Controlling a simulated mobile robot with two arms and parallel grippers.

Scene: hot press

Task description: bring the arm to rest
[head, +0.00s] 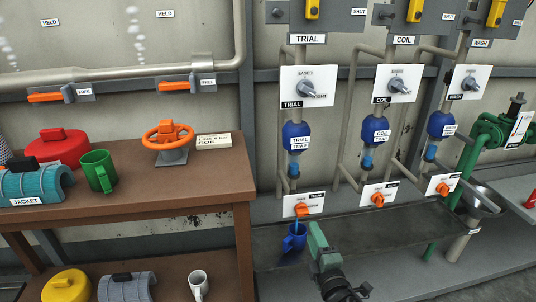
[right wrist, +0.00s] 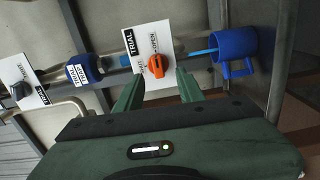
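My right gripper (head: 318,240) is at the lower middle of the head view, in front of the wall panels. In the right wrist view its two fingers (right wrist: 160,88) stand apart with nothing between them. The orange TRIAL drain knob (head: 302,209) is on a white plate beyond the fingertips; it also shows in the right wrist view (right wrist: 157,66). A blue mug (head: 293,240) is below that plate, to the left of the gripper. A thin blue stream (right wrist: 204,53) runs from the outlet into the mug (right wrist: 236,52). My left gripper is not in view.
A brown shelf table (head: 215,170) at left holds a green mug (head: 97,171), an orange handwheel (head: 168,135) and a teal jacket (head: 38,186). COIL (head: 377,200) and WASH (head: 442,187) knobs are to the right. A grey bench (head: 420,235) runs below the panels.

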